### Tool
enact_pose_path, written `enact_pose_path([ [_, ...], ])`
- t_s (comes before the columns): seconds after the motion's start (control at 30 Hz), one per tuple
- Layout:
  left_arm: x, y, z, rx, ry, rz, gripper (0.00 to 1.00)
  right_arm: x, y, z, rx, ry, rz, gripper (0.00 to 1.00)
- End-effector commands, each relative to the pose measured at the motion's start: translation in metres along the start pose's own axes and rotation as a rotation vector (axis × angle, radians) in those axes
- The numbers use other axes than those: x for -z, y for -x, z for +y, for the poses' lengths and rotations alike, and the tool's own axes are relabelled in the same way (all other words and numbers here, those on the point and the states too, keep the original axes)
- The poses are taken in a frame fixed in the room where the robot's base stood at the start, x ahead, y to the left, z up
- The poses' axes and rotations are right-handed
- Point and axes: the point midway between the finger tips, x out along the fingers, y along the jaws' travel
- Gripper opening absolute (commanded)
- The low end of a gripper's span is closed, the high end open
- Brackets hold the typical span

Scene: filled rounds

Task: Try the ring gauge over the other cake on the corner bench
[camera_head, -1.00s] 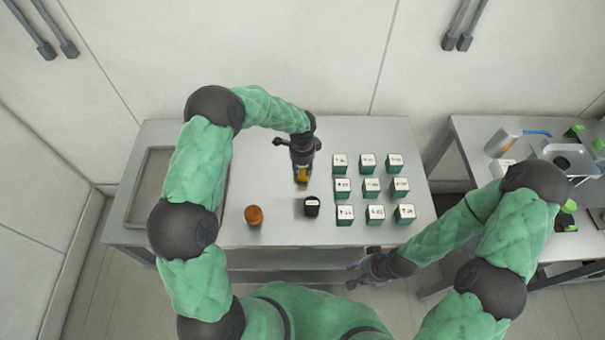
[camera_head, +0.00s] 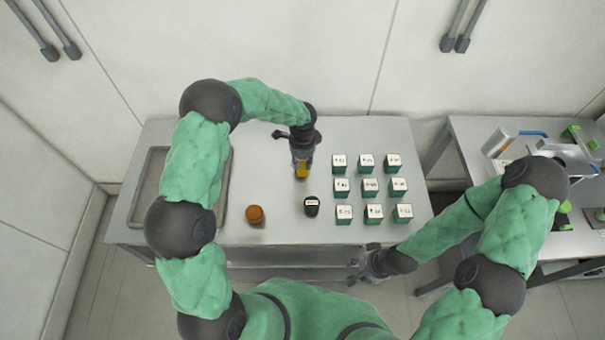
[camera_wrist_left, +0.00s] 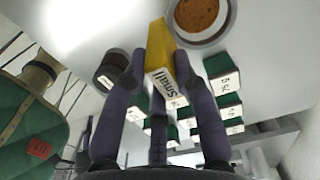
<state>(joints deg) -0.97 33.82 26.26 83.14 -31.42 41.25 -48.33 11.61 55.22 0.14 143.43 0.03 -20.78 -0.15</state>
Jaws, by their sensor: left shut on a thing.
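My left gripper (camera_head: 302,166) is shut on a yellow block (camera_head: 302,172) above the bench (camera_head: 262,165). In the left wrist view the block (camera_wrist_left: 163,55) reads "Small". A brown round cake (camera_wrist_left: 202,13) lies inside a grey ring (camera_wrist_left: 229,20) at the top of that view, beside the block. I cannot tell whether ring and block are joined. The head view does not show this ring clearly. My right gripper (camera_head: 361,268) is off the bench's front edge, apparently open and empty.
An orange-brown round thing (camera_head: 255,215) and a dark, labelled one (camera_head: 312,207) stand near the front. Several green boxes with white labelled tops (camera_head: 370,186) stand in rows at right. A tray (camera_head: 138,190) is at left. Another bench (camera_head: 468,130) holds equipment.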

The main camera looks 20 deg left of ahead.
Motion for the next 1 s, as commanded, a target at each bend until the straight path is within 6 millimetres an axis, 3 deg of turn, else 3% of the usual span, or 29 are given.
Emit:
enact_pose_path([
  [1.0,0.0,0.038,0.0,0.0,-0.001,0.0,0.0,-0.001,0.021,-0.007,0.0,0.0,0.0,0.4],
])
